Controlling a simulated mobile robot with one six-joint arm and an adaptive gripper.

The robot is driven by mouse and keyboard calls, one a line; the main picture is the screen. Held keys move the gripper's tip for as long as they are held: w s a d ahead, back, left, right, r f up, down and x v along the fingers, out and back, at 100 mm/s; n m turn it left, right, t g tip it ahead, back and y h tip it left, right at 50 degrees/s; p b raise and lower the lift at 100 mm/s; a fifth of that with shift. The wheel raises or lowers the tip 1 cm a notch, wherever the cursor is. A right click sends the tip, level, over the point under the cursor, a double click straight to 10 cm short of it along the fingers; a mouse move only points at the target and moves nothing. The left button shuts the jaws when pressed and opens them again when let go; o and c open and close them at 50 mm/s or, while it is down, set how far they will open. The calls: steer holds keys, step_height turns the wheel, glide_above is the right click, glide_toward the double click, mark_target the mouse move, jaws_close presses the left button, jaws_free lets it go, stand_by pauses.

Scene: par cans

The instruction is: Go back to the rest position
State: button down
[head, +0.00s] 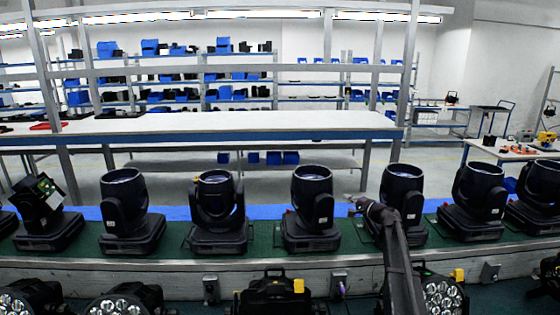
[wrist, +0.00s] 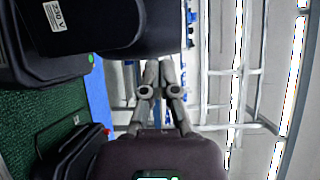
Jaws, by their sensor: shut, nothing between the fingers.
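My gripper (head: 357,207) is at the end of my dark arm, which rises from the bottom right of the head view. It is in front of the row of black stage lights, between one light (head: 312,208) on its left and another light (head: 403,205) on its right, which my arm partly hides. In the wrist view my gripper (wrist: 165,64) shows its two grey fingers together, shut and empty. A black light head with a white label (wrist: 100,28) is close by at the upper left. I cannot tell whether it touches the fingers.
More lights, such as one (head: 218,212) and one (head: 475,200), stand along the green and blue bench. Several LED par cans (head: 127,300) are in front below. A long white table (head: 230,122) and shelves with blue bins (head: 150,47) are behind. Free room is above the lights.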

steer(key=s+a+f+n+g+h+b, duration=0.15)
steer(key=s+a+f+n+g, duration=0.25)
steer(key=s+a+f, duration=0.5)
steer(key=s+a+f+n+g+b, duration=0.2)
steer(key=s+a+f+n+g, duration=0.3)
steer(key=s, duration=0.5)
steer(key=s+f+n+g+h+b, duration=0.1)
steer(key=s+f+h, duration=0.3)
steer(key=s, duration=0.8)
steer(key=s+f+n+g+h+b, duration=0.1)
steer(key=s+f+g+h+b, duration=0.2)
steer(key=s+f, duration=0.5)
steer(key=s+d+g+h, duration=0.1)
steer(key=s, duration=0.3)
steer(key=shift+n+g, duration=0.3)
steer(key=shift+n, duration=0.1)
steer(key=shift+s+a, duration=0.1)
